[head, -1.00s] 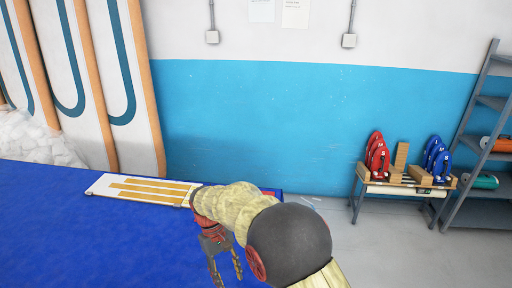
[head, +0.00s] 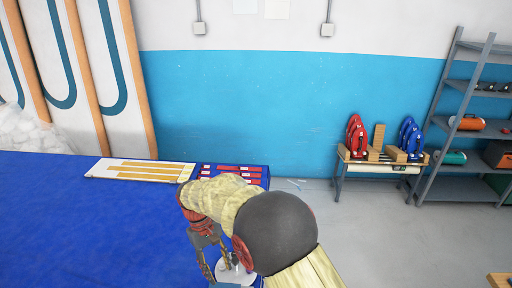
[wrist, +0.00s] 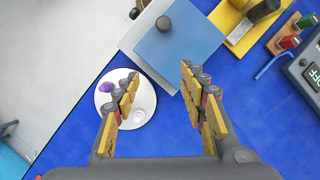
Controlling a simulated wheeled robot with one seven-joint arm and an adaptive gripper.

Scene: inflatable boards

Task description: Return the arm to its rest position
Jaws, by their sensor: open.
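My arm reaches in from the lower right of the head view, over the right edge of the blue-covered table (head: 90,225). My gripper (head: 225,274) points down at the table's edge. In the wrist view my gripper (wrist: 160,90) has its two yellow-padded fingers spread apart with nothing between them. A round white plate (wrist: 138,113) lies below the left finger, with a small purple thing (wrist: 106,87) on it. The plate also shows in part behind the gripper in the head view (head: 236,275).
A blue square plate with a dark knob (wrist: 178,45), a yellow block (wrist: 245,22) and a device with a display (wrist: 312,75) lie near the gripper. A white board (head: 135,169) and a tray with red strips (head: 235,171) are farther back. A bench (head: 375,168) and shelf (head: 470,125) stand right.

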